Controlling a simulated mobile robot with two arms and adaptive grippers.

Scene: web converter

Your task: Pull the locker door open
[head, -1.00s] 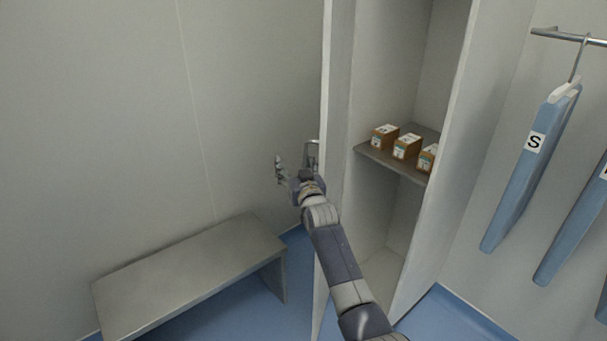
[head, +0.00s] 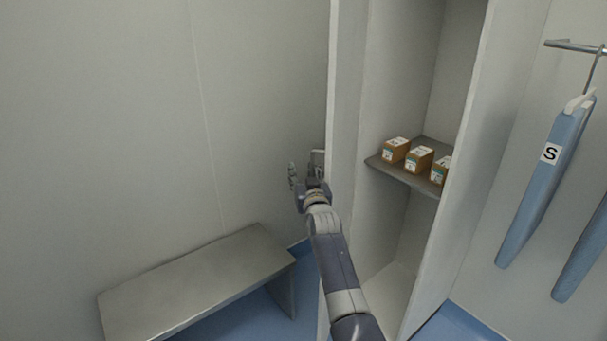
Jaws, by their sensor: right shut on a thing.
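The pale grey locker (head: 475,150) stands right of the middle, and its inside is in plain sight. Its door (head: 331,90) stands open and shows nearly edge-on at the locker's left. The metal door handle (head: 318,157) sticks out to the left of the door's edge. My right gripper (head: 304,176) is at the handle and shut on it; the exact contact is partly hidden by the gripper. My right arm reaches up from the bottom in front of the door's lower part. My left gripper is not in view.
Several small brown boxes (head: 419,159) stand on the locker's shelf (head: 402,175). A grey bench (head: 195,283) stands at lower left, close to the door. Blue garments (head: 540,195) hang from a rail (head: 575,46) at right. Blue floor shows below.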

